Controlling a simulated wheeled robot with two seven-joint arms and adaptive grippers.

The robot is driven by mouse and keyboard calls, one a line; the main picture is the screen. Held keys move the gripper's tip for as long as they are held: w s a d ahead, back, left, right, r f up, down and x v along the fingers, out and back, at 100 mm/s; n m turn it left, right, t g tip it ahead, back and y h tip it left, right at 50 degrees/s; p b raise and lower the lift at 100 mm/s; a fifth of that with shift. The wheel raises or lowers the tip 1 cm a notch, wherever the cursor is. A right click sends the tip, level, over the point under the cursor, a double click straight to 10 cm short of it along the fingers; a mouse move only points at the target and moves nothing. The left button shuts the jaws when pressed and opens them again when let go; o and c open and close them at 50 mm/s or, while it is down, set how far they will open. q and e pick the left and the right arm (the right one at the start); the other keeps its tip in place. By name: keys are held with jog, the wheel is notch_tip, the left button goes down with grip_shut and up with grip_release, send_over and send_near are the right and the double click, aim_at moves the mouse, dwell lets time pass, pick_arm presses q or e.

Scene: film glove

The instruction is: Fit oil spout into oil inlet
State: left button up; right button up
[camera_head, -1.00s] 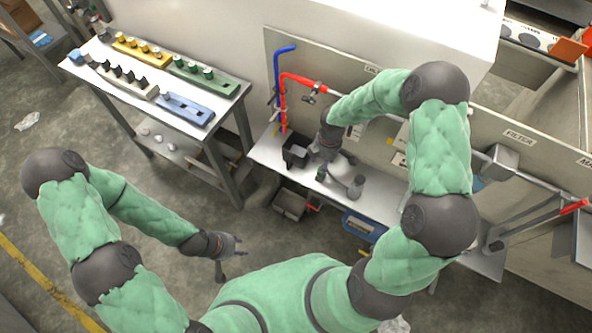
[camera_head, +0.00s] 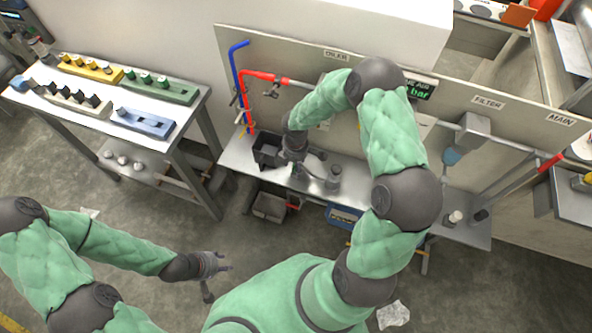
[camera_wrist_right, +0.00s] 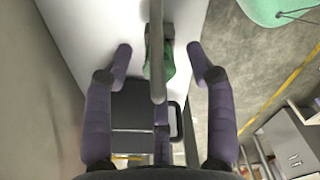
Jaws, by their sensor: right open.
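My right gripper (camera_head: 300,168) is over the small metal bench, pointing down. In the right wrist view its two fingers (camera_wrist_right: 162,62) are open. A grey spout-like rod (camera_wrist_right: 157,55) and a green body (camera_wrist_right: 168,62) behind it lie between the fingers, with no clear contact. In the head view the gripper mostly hides them. A grey cylinder (camera_head: 333,180) stands on the bench right of the gripper. I cannot tell which part is the oil inlet; an OILER label (camera_head: 337,54) is on the back panel. My left gripper (camera_head: 220,278) is open and empty over the floor.
A black box (camera_head: 268,152) stands left of the right gripper; a bin (camera_head: 269,207) is below. Red pipe (camera_head: 262,76) and blue pipe (camera_head: 236,65) run along the panel. A side table (camera_head: 85,125) holds coloured blocks. Floor around my left gripper is clear.

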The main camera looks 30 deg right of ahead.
notch_tip(320, 180, down, 2)
jog(key=shift+f+b, duration=0.25)
jog(key=shift+b, duration=0.1)
jog(key=shift+c, duration=0.3)
jog(key=c, duration=1.1)
jog(key=shift+o, duration=0.2)
jog(key=shift+r, duration=0.1)
